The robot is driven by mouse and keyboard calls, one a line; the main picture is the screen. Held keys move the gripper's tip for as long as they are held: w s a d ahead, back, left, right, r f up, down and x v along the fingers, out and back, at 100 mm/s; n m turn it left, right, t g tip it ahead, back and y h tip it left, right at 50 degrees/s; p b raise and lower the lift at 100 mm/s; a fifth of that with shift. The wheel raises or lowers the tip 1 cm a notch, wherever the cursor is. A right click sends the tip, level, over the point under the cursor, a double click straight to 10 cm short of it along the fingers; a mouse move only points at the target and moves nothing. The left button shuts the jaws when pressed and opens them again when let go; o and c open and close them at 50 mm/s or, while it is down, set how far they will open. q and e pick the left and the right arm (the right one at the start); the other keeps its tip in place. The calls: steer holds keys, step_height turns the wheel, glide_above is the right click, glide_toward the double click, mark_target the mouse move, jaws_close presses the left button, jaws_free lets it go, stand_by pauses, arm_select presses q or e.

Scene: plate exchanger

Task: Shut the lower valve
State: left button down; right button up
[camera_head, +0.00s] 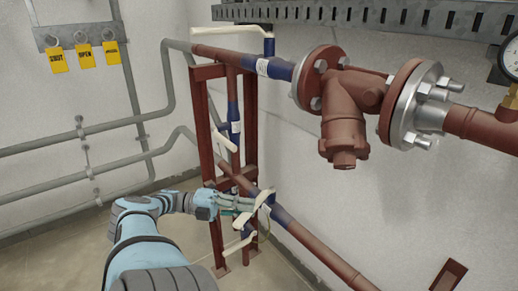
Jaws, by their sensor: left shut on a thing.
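The lower pipe runs diagonally down to the right and carries a blue valve body (284,217). This valve has a cream lever handle (262,200), which lies across the front of the pipe. My left gripper (243,207) reaches in from the lower left and is shut on this cream handle. The fingers partly hide the handle and the pipe behind it. My right gripper is not in view.
A dark red frame (202,128) stands behind the lower valve. Other cream handles show at the top (240,33), middle (212,138) and bottom (239,243). A flanged strainer (345,115) is at right. Yellow tags (85,55) hang on the left wall.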

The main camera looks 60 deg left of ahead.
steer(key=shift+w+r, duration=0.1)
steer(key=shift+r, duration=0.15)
arm_select(q)
steer(key=shift+w, duration=0.1)
steer(key=c, duration=1.6)
jaws_free()
steer(key=shift+w, duration=0.1)
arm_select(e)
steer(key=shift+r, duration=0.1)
